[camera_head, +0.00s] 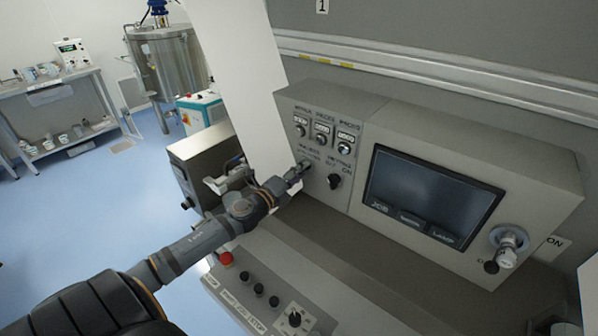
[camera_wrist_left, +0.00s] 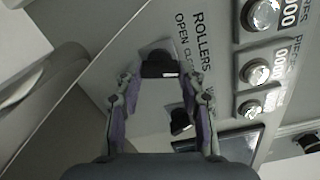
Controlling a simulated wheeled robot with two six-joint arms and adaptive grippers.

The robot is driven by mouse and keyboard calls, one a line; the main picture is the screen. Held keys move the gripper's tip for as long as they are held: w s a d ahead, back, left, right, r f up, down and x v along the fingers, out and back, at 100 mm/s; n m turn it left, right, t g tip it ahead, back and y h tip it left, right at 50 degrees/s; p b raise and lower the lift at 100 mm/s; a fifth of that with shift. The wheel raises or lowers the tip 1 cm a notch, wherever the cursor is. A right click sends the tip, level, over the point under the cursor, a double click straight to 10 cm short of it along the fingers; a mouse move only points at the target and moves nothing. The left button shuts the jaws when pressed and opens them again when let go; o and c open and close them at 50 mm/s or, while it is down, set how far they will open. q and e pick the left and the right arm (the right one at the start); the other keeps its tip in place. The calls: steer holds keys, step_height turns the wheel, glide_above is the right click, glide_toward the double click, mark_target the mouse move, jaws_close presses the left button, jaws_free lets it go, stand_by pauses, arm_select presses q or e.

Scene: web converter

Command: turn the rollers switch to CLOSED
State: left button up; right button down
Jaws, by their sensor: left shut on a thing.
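The rollers switch (camera_wrist_left: 158,63) is a black knob on the grey control panel, under the printed words ROLLERS, OPEN and CLOSED in the left wrist view. My left gripper (camera_head: 302,167) reaches the panel from the left and covers this switch in the head view. Which label the knob points to is not clear. My right gripper is not in view.
A second black knob (camera_head: 334,181) sits just right of the gripper, below three counters (camera_head: 322,134). A dark screen (camera_head: 430,196) and a silver-and-black switch (camera_head: 507,246) are further right. A lower console with a red button (camera_head: 226,258) and a dial (camera_head: 295,318) lies below the arm.

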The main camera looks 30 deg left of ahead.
arm_select(q)
steer(key=shift+w+a+r+m, duration=0.1)
steer(key=shift+r+m, duration=0.15)
steer(key=shift+m, duration=0.95)
steer(key=o, duration=0.9)
steer(key=shift+o, duration=1.3)
steer(key=shift+w+f, duration=0.1)
steer(key=shift+f, duration=0.1)
steer(key=shift+r, duration=0.1)
